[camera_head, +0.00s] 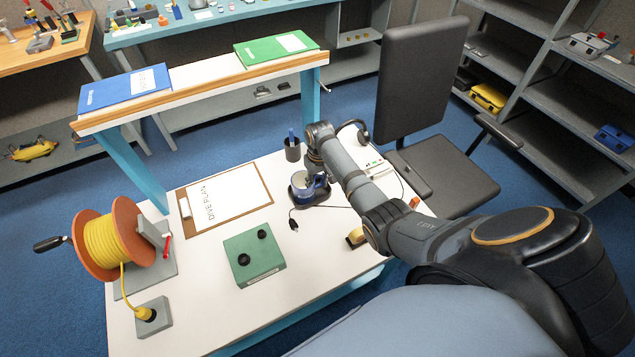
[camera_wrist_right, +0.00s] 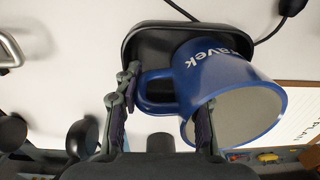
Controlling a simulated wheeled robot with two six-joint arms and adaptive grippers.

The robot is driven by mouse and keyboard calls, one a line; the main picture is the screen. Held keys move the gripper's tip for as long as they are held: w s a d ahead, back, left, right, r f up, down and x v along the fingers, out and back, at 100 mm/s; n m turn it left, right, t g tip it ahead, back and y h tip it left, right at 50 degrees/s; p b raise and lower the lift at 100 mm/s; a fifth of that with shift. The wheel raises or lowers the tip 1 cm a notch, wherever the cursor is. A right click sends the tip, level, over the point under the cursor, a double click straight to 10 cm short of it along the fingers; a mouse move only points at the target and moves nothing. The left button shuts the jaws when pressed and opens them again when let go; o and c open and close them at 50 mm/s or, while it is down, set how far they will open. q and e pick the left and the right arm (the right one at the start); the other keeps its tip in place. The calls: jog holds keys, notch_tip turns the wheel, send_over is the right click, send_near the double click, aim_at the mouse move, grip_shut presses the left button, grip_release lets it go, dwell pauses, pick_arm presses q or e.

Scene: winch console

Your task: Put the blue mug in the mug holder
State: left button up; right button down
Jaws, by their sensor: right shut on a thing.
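The blue mug (camera_head: 309,191) is on the desk's right half, at the dark mug holder (camera_head: 311,203), a shallow black tray with a raised rim. My right gripper (camera_head: 316,170) reaches in from the right and partly hides the mug. In the right wrist view, the blue mug (camera_wrist_right: 215,85) has white lettering and a pale inside. Its handle is between the fingers of my right gripper (camera_wrist_right: 160,115), which is shut on the mug. The mug overlaps the mug holder (camera_wrist_right: 140,40); whether its base touches the holder floor is hidden. My left gripper is not in view.
A black pen cup (camera_head: 292,150) stands behind the holder and a clipboard (camera_head: 230,203) lies left. A green box (camera_head: 254,258), a yellow cable reel (camera_head: 105,243) and a dark cable plug (camera_head: 293,224) are also on the desk. The front middle is clear.

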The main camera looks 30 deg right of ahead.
jog(key=shift+s+d+f, duration=0.1)
jog(key=shift+d+f, duration=0.1)
jog(key=c, duration=1)
grip_release()
jog(key=shift+o, duration=1.4)
jog(key=shift+f, duration=0.1)
jog(key=shift+d, duration=0.1)
jog(key=shift+r, duration=0.3)
notch_tip(320, 180, up, 12)
jog(key=shift+d+f, duration=0.1)
jog(key=shift+f, duration=0.1)
